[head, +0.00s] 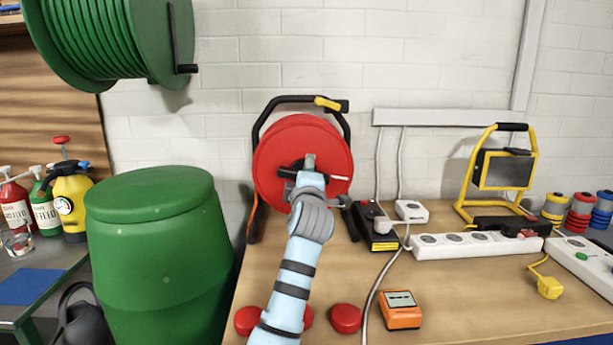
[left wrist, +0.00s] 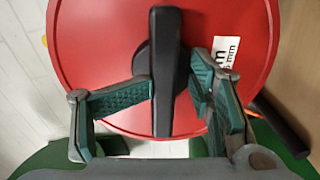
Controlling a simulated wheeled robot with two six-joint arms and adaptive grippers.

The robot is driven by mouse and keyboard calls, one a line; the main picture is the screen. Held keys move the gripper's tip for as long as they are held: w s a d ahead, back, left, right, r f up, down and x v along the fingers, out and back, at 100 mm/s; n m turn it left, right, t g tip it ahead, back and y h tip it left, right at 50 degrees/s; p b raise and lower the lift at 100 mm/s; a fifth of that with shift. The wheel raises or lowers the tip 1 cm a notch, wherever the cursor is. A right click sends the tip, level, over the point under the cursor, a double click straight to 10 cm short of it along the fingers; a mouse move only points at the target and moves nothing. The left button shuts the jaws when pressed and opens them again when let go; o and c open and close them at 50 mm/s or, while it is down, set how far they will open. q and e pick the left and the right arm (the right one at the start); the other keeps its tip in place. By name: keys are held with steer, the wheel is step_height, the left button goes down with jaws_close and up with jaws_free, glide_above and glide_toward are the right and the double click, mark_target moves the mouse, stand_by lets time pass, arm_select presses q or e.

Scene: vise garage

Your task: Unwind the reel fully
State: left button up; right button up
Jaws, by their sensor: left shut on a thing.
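The red reel (head: 280,145) stands upright on the workbench against the wall, in a black frame with a yellow-tipped handle (head: 328,103) on top. My left gripper (head: 307,172) is at the middle of its face in the head view and hides part of the hub. In the left wrist view my left gripper (left wrist: 173,82) has its green-padded fingers on either side of a black grip bar (left wrist: 166,35) on the red face (left wrist: 95,55), and is shut on it. A white label (left wrist: 227,50) shows beside it. An orange cable (head: 253,216) hangs at the reel's left. My right gripper is out of view.
A green barrel (head: 155,250) stands left of the bench. A black-and-yellow power box (head: 376,228), a white power strip (head: 470,244), an orange meter (head: 400,310) and a yellow work light (head: 500,170) are to the right. Red round objects (head: 345,318) lie at the front.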

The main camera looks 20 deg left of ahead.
arm_select(q)
steer(key=v, duration=0.7)
steer(key=shift+s, duration=0.2)
steer(key=shift+d, duration=0.1)
steer(key=shift+d, duration=0.1)
